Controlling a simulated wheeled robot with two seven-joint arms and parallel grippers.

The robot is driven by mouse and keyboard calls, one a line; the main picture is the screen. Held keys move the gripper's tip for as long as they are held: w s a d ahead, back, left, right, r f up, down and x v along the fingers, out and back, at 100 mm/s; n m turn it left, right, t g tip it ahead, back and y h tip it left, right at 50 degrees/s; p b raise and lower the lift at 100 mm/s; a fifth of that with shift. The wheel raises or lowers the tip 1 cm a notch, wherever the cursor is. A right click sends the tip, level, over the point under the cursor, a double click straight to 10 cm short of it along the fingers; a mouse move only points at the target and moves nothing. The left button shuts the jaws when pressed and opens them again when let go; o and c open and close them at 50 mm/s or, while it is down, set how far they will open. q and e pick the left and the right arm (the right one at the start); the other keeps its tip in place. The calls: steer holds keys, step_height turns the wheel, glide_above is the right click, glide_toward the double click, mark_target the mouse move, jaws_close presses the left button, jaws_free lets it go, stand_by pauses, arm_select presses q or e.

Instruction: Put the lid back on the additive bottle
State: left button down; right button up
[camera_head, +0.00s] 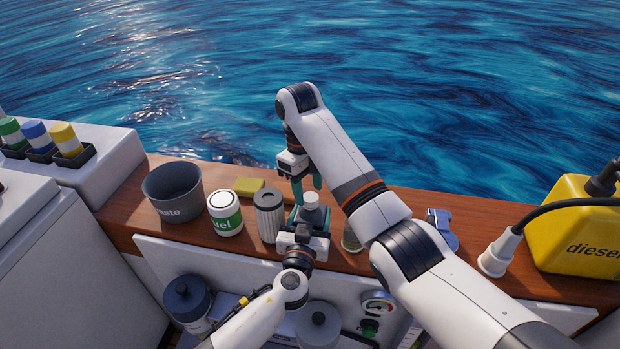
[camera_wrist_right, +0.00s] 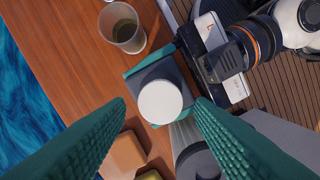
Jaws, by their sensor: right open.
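The additive bottle (camera_head: 312,228) is a dark, squarish body standing on the wooden ledge; the right wrist view shows it from above (camera_wrist_right: 176,74). A pale round lid (camera_head: 311,201) sits on top of it and looks like a white disc in the right wrist view (camera_wrist_right: 160,102). I cannot tell whether it is fully seated. My left gripper (camera_head: 310,217) has its teal fingers closed on opposite sides of the bottle. My right gripper (camera_head: 307,184) is above the lid, pointing down; its open fingers (camera_wrist_right: 160,106) are empty and lie to either side of the lid.
A grey ribbed cylinder (camera_head: 268,217), fuel can (camera_head: 226,214), sponge (camera_head: 248,186) and waste bucket (camera_head: 172,187) stand left of the bottle. A cup of yellowish liquid (camera_wrist_right: 122,27) is close on its right. A blue object (camera_head: 441,231) and diesel can (camera_head: 580,225) are farther right.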

steer(key=n, duration=0.2)
steer(key=r+n, duration=0.1)
steer(key=n, duration=0.1)
steer(key=w+r+n, duration=0.1)
steer(key=n, duration=0.1)
steer(key=shift+a+r+n+t, duration=0.1)
steer(key=shift+a+n+t, duration=0.2)
steer(key=shift+t, duration=0.1)
steer(key=r+m, duration=0.1)
steer(key=m, duration=1)
steer(key=r+m, duration=0.2)
steer(key=m, duration=0.9)
steer(key=r+m+y, duration=0.1)
steer(key=m, duration=1)
steer(key=shift+s+d+r, duration=0.1)
steer(key=shift+s+r, duration=0.15)
steer(key=shift+s, duration=0.15)
steer(key=n, duration=0.3)
steer(key=d+n, duration=0.1)
steer(key=n, duration=0.1)
steer(key=shift+s+f, duration=0.1)
steer(key=shift+s, duration=0.2)
